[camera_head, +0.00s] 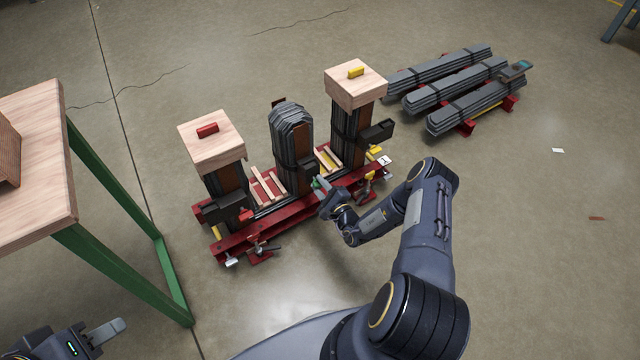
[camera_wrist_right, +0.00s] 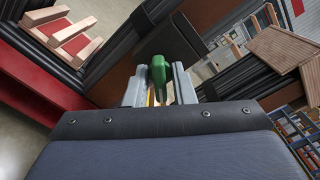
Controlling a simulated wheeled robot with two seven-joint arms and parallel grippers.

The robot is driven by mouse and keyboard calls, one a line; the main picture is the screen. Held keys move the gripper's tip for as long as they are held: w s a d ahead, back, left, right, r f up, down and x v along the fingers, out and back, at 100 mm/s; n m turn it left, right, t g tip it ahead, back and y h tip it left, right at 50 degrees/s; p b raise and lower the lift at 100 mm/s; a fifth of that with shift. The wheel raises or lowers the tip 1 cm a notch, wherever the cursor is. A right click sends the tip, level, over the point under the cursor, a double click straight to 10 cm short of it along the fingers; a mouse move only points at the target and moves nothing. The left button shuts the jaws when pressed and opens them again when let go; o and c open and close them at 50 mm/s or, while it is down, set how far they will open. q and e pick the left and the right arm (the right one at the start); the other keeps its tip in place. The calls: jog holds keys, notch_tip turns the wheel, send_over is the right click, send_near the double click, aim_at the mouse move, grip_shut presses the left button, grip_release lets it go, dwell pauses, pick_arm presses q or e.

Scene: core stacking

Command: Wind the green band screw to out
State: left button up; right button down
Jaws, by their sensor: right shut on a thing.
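The green screw handle (camera_wrist_right: 157,72) stands upright between the fingers of my right gripper (camera_wrist_right: 158,88) in the right wrist view. In the head view my right gripper (camera_head: 321,190) is at the front of the middle column (camera_head: 291,140), and only a bit of green shows at its tip. A dark clamp block (camera_wrist_right: 150,40) sits behind the handle. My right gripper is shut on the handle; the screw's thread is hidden. My left gripper (camera_head: 105,332) is at the lower left corner, away from the stand, and its finger gap does not show clearly.
The red base frame (camera_head: 238,240) carries three columns, the outer two topped with wooden blocks (camera_head: 212,146). Pale wooden strips (camera_head: 264,186) lie between them. A green-legged table (camera_head: 120,262) stands left. Stacked grey bars (camera_head: 455,88) lie back right. Floor at right is mostly clear.

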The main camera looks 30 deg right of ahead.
jog(key=shift+r+n+p, duration=0.15)
jog(key=shift+n+p, duration=0.5)
jog(key=shift+n, duration=0.35)
jog(key=shift+n+p, duration=0.4)
jog(key=shift+n, duration=1)
jog(key=n+p, duration=0.1)
jog(key=n, duration=0.1)
jog(key=shift+n, duration=0.4)
jog(key=shift+n+p, duration=0.45)
jog(key=shift+n, duration=0.55)
